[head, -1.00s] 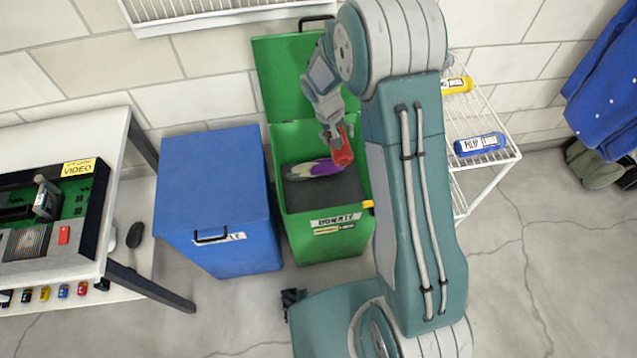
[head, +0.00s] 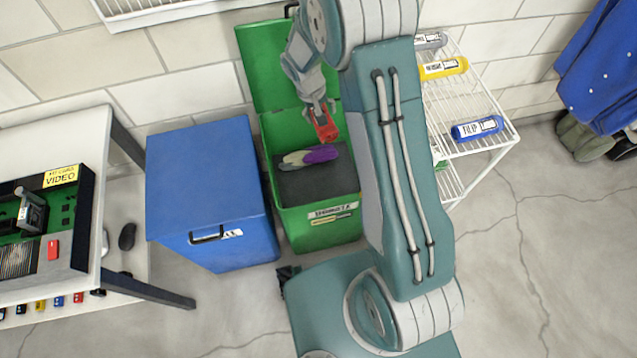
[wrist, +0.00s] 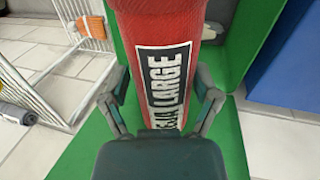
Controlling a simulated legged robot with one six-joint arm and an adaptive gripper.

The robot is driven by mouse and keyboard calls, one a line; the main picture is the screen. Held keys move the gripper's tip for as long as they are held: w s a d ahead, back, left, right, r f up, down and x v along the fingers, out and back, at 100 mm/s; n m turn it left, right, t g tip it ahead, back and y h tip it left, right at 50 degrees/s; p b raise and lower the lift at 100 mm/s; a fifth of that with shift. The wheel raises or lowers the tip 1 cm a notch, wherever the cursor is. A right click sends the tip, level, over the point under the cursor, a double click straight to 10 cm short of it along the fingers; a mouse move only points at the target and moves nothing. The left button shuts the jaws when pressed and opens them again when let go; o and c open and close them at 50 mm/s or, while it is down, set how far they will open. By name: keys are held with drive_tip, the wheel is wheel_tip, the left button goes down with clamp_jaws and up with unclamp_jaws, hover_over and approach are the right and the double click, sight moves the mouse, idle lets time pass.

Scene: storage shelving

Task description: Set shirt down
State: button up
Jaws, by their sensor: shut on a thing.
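A red rolled shirt (head: 323,125) is held by my gripper (head: 319,106) over the back part of the open green bin (head: 314,230). In the wrist view the red roll (wrist: 180,25) stands between the fingers of my gripper (wrist: 163,98), with a black-and-white label reading "LARGE". My gripper is shut on it. Whether the roll touches anything below is hard to tell. A purple and cream bundle (head: 312,156) lies inside the bin on a dark grey surface (head: 320,184).
A blue closed bin (head: 203,185) stands left of the green one. A white wire rack (head: 470,100) with yellow (head: 443,68) and blue (head: 477,129) rolls stands right. A table (head: 60,145) with electronics is at far left. Blue clothing (head: 597,75) hangs right.

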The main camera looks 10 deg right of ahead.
drive_tip(key=shift+w+a+f+n, duration=0.1)
drive_tip(key=shift+w+f+n, duration=0.15)
drive_tip(key=shift+f, duration=0.4)
wheel_tip(320, 180, down, 17)
drive_tip(key=w+n+t+y, duration=0.1)
drive_tip(key=w+n+y, duration=0.1)
drive_tip(key=n, duration=0.7)
drive_tip(key=n+t, duration=0.2)
drive_tip(key=n, duration=0.6)
hover_over(320, 189)
drive_tip(key=shift+m+y, duration=0.25)
drive_tip(key=shift+y, duration=0.15)
drive_tip(key=f, duration=2.1)
drive_tip(key=shift+s+f, duration=0.2)
drive_tip(key=shift+s, duration=0.1)
drive_tip(key=shift+f, duration=2.4)
drive_tip(key=o, duration=1.1)
drive_tip(key=shift+f, duration=0.1)
drive_tip(key=shift+c, duration=0.2)
